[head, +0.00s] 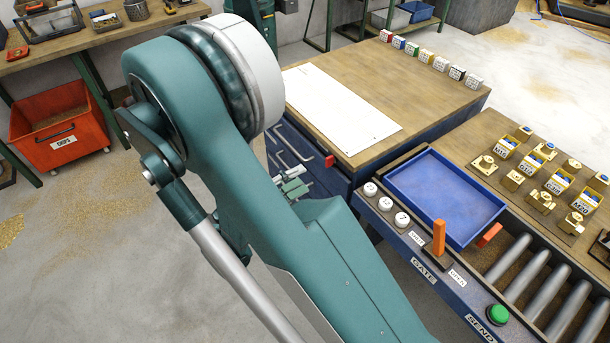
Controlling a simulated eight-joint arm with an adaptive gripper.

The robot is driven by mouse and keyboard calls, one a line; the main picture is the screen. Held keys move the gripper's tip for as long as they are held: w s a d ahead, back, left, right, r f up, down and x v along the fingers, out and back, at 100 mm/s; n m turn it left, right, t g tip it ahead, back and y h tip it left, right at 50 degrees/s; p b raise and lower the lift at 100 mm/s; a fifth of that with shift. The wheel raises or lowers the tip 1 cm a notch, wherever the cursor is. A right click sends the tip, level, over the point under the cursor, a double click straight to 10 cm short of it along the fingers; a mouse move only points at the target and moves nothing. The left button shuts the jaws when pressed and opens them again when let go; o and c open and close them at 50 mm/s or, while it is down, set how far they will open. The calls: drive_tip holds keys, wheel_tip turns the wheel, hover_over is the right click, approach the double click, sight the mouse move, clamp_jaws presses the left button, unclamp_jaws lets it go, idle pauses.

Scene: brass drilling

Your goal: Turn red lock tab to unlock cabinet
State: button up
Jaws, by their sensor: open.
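The dark blue cabinet (337,183) stands under a wooden top in the middle of the head view, with several grey bar handles on its front. The small red lock tab (329,161) sits near the top right of that front. My gripper (292,183) shows as small grey-green parts just below and left of the tab, close to the cabinet front. It is open and seems empty. Its fingertips are small and partly hidden by my large teal arm, which also covers the lower part of the cabinet. I cannot tell whether the gripper touches a handle.
A white board (341,108) and a row of small coloured boxes (430,60) lie on the cabinet top. To the right are a blue tray (444,197), an orange gate lever (439,238), rollers, a green button (498,314) and brass parts. A red bin (62,130) stands left.

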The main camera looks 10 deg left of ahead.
drive_tip(key=shift+s+a, duration=0.4)
drive_tip(key=shift+a, duration=0.05)
drive_tip(key=shift+w, duration=0.1)
idle(0.4)
